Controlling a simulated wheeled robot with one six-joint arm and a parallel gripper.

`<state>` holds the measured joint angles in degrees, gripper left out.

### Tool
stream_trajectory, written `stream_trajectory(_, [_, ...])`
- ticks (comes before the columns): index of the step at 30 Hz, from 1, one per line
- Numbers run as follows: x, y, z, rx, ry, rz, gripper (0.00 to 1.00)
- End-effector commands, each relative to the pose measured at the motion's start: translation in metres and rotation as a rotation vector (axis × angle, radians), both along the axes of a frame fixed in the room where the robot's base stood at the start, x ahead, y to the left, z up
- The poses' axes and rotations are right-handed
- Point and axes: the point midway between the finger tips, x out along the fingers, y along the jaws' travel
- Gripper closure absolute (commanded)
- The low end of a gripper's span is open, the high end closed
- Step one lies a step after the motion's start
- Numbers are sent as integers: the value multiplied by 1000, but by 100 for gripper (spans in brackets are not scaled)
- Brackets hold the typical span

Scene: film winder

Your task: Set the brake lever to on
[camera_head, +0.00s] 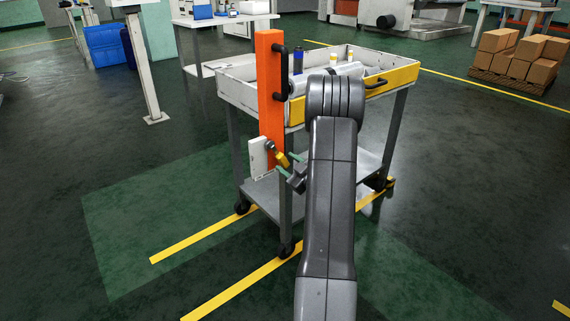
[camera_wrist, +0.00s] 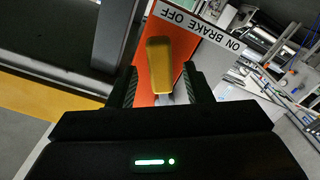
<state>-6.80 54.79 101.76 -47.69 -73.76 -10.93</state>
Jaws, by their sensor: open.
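The brake lever has a yellow handle (camera_head: 282,159) and a grey pivot on the lower part of the orange post (camera_head: 270,90). In the head view the handle slants down and right from the pivot. A white label plate (camera_head: 259,157) is beside it. In the wrist view the label (camera_wrist: 205,27) reads ON, BRAKE, OFF, and the yellow handle (camera_wrist: 158,62) stands nearer the OFF end in the picture. My gripper (camera_wrist: 160,86) is open, with a dark finger on each side of the handle and gaps visible. In the head view my arm partly hides my gripper (camera_head: 294,170).
The post is at the front corner of a wheeled cart (camera_head: 236,92) with a tray of bottles and a roll. A black handle (camera_head: 280,72) sticks out of the post above the lever. The cart's leg and lower shelf (camera_head: 262,190) are close. Floor to the left is clear.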

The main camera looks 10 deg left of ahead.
Motion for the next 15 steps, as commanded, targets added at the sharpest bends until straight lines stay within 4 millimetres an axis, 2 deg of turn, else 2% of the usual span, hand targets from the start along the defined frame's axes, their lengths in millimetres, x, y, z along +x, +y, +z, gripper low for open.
stream_trajectory(6, [12, 15, -1, 0, 0, 0, 55])
stream_trajectory(15, [13, 16, 0, -1, 1, 0, 55])
